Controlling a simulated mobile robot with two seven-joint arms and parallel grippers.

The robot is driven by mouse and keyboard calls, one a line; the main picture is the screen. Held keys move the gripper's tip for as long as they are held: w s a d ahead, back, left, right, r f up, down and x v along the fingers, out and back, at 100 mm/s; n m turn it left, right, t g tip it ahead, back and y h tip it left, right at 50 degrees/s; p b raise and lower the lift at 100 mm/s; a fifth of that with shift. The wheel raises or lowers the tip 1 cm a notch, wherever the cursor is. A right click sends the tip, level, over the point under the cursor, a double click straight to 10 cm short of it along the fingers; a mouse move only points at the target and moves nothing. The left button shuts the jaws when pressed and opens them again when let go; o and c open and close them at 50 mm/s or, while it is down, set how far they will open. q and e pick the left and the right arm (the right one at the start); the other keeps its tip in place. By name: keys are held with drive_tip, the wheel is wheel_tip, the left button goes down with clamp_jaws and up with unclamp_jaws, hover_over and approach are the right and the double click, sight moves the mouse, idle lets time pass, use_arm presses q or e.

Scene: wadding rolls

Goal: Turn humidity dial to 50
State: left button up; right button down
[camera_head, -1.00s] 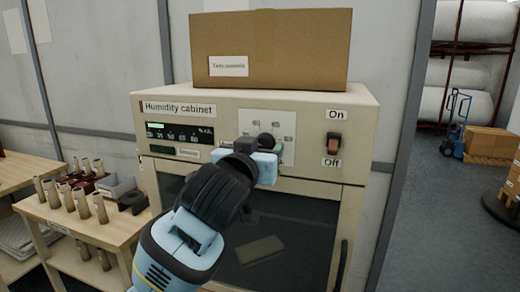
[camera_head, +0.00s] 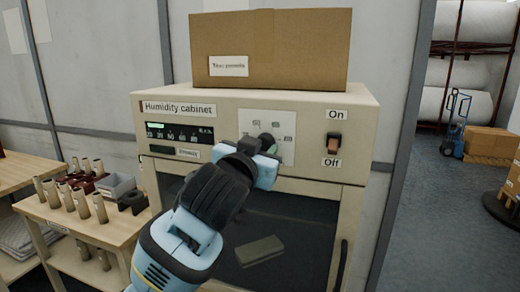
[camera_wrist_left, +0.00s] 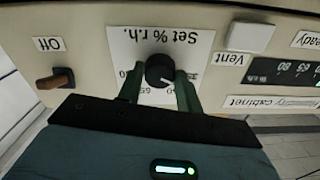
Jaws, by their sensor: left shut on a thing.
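The humidity cabinet (camera_head: 225,116) has a white dial plate (camera_head: 282,155) on its front, mostly behind my left gripper (camera_head: 267,143) in the head view. In the left wrist view, which shows the panel upside down, the round black humidity dial (camera_wrist_left: 159,71) sits on the plate marked "Set % r.h." (camera_wrist_left: 197,45). Its pale pointer line points to the lower right of that picture. The green fingers of my left gripper (camera_wrist_left: 160,84) are on both sides of the dial and shut on it. Several scale numbers are partly hidden by the fingers. My right gripper is not in view.
An on/off switch (camera_head: 334,142) is right of the dial plate, and a small display (camera_head: 180,133) is left. A cardboard box (camera_head: 270,50) stands on the cabinet. A wooden bench (camera_head: 75,222) with several spools is at the left.

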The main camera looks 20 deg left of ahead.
use_arm(q)
drive_tip(key=shift+a+m, duration=0.1)
drive_tip(key=shift+m, duration=3.6)
drive_tip(key=o, duration=1)
drive_tip(key=s, duration=0.8)
drive_tip(key=shift+a, duration=0.1)
